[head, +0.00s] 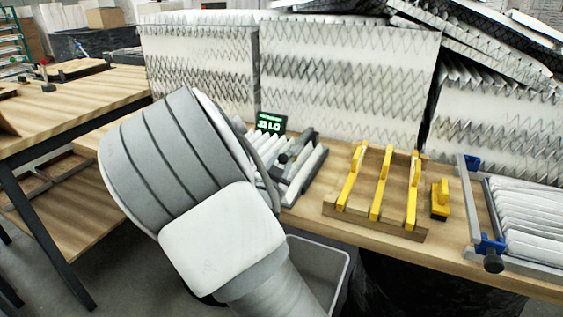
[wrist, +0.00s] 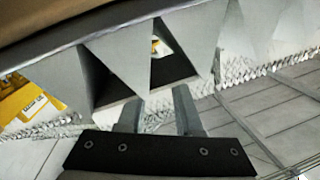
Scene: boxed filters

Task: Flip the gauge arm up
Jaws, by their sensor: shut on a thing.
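The pleat gauge with its green-lit display (head: 270,122) stands on the bench right of my arm. Beside it are pale slats and dark fittings (head: 296,160). I cannot clearly make out the gauge arm among them. In the head view my own arm links hide my gripper. In the wrist view my gripper (wrist: 158,105) reaches up to a row of grey pleat-like triangles (wrist: 130,60) under a dark bar. Its two fingers stand a little apart, with a pale grey piece between them. What that piece belongs to is unclear.
A wooden rack with yellow uprights (head: 380,190) and a small yellow block (head: 440,199) stand to the right. A pleated filter in a frame (head: 525,225) lies further right. Large pleated panels (head: 345,85) line the back. A grey bin (head: 322,262) stands below the bench.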

